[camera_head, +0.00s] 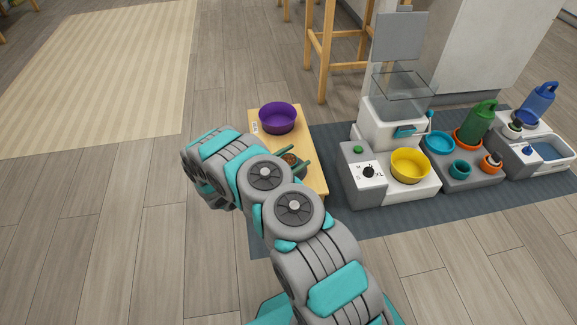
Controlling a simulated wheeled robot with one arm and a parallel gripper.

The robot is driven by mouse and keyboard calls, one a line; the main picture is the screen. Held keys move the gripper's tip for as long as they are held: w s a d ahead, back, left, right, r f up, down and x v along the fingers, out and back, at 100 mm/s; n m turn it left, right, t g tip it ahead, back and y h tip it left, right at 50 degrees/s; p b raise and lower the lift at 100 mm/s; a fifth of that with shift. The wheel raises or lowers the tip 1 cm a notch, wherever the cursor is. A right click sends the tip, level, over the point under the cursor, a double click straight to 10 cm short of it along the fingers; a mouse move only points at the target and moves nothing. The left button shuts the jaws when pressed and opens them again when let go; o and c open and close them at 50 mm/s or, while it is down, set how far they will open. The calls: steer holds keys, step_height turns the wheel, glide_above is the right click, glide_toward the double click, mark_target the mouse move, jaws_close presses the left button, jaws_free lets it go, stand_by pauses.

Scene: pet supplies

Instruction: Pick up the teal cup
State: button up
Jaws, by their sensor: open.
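A small teal cup (460,169) stands on a grey tray (478,181) at the right, in front of a larger teal bowl (440,142). The cup looks upright, with nothing touching it that I can see. My arm reaches up from the bottom middle and bends left, well away from the cup.
A yellow bowl (410,165) sits on the white-and-grey feeder (391,190) left of the cup. Close by are a small orange cup (491,164) and a green bottle (480,121). A wooden stand (315,173) holds a purple bowl (277,118). The foreground floor is clear.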

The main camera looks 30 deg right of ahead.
steer(key=shift+d, duration=0.1)
steer(key=c, duration=1.5)
steer(key=shift+o, duration=0.2)
